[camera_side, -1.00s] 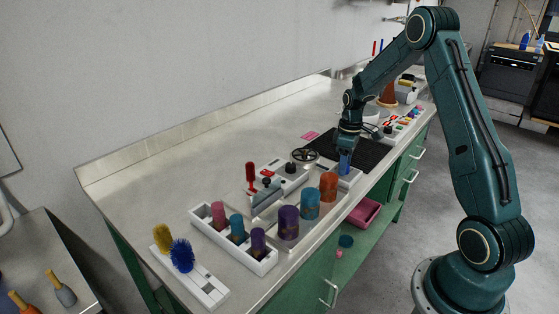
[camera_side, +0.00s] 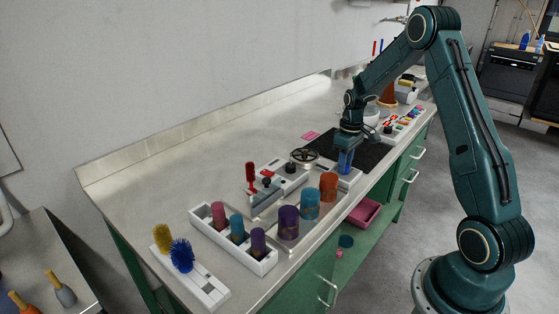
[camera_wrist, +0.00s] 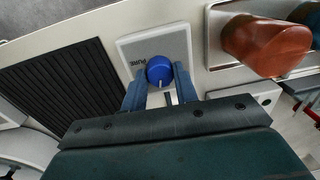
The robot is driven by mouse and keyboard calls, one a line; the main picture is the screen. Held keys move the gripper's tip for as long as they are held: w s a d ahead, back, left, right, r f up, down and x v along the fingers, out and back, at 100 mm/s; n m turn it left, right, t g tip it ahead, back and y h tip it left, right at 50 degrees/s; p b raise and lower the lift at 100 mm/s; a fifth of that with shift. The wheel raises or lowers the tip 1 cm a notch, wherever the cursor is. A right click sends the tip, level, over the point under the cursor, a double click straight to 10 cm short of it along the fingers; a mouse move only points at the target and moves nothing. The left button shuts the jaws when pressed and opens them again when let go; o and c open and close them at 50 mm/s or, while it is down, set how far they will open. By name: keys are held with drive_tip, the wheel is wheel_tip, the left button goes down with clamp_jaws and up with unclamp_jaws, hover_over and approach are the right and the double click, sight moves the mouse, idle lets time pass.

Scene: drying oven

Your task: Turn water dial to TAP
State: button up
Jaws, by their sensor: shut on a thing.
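The water dial is a round blue knob (camera_wrist: 159,70) on a pale square plate (camera_wrist: 180,42) lettered "PURE" in the wrist view. A white pointer line on the knob points toward the bottom of that view. My gripper (camera_wrist: 161,84) is shut on the knob, with one blue finger on each side of it. In the side view my gripper (camera_side: 346,160) points down at the pale dial box (camera_side: 350,178) near the bench's front edge. The knob is hidden by the fingers there. No TAP lettering can be read; the gripper covers the lower part of the plate.
An orange jar (camera_side: 328,186) stands close beside the dial box, with blue and purple jars further along its tray. A black ribbed mat (camera_side: 367,150) lies on the other side. A handwheel (camera_side: 304,155) stands behind.

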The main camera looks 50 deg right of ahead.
sight(347, 166)
drive_tip(key=m, duration=0.8)
drive_tip(key=shift+m, duration=0.4)
drive_tip(key=o, duration=1)
drive_tip(key=shift+r, duration=0.1)
drive_tip(key=shift+s+d+r, duration=0.1)
drive_tip(key=shift+s+r, duration=0.05)
drive_tip(key=shift+r, duration=3.3)
drive_tip(key=shift+s+d+r, duration=0.1)
drive_tip(key=shift+s+r, duration=0.05)
drive_tip(key=shift+r, duration=3.25)
